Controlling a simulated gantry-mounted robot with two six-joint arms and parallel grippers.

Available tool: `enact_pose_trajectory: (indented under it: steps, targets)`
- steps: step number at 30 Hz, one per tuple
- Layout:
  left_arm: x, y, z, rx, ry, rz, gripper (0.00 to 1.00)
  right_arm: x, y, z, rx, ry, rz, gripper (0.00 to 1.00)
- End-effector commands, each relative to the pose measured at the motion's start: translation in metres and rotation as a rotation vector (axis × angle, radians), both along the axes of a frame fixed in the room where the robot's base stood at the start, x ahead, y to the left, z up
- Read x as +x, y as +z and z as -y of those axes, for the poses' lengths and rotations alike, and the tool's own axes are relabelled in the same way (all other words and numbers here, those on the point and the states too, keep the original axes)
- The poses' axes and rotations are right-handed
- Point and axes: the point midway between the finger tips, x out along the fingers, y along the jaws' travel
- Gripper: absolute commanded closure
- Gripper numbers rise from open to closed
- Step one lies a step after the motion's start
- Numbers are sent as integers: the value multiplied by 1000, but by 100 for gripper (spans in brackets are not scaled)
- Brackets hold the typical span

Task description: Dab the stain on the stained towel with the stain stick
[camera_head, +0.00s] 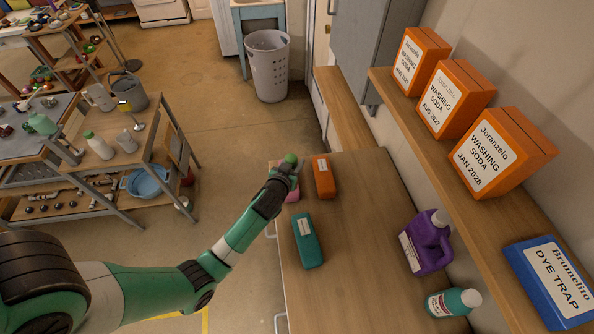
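An orange block (323,178) with a white label lies right of the gripper. A teal block (307,241) with a label lies lower down. No towel or clearly recognisable stain stick shows. My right gripper is out of view.
A purple jug (427,243) and a teal bottle (453,302) stand on the counter's right side. The shelf (420,115) above holds orange washing soda boxes (455,100) and a blue dye trap box (553,280). The counter's middle is clear. A laundry basket (270,65) stands on the floor.

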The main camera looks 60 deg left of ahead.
Motion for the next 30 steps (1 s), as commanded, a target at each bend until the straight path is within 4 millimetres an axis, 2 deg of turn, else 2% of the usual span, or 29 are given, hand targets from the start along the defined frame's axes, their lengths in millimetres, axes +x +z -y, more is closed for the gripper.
enact_pose_trajectory:
  steps: [3, 10, 24, 30]
  targets:
    - [-1, 11, -11, 7, 19, 14, 100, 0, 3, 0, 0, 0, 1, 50]
    - [-2, 6, -12, 7, 23, 13, 100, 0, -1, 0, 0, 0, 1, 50]
    - [-2, -44, -12, 7, 23, 13, 100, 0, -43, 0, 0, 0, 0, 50]
    - [-2, -51, -12, 7, 23, 14, 100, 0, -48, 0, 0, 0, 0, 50]
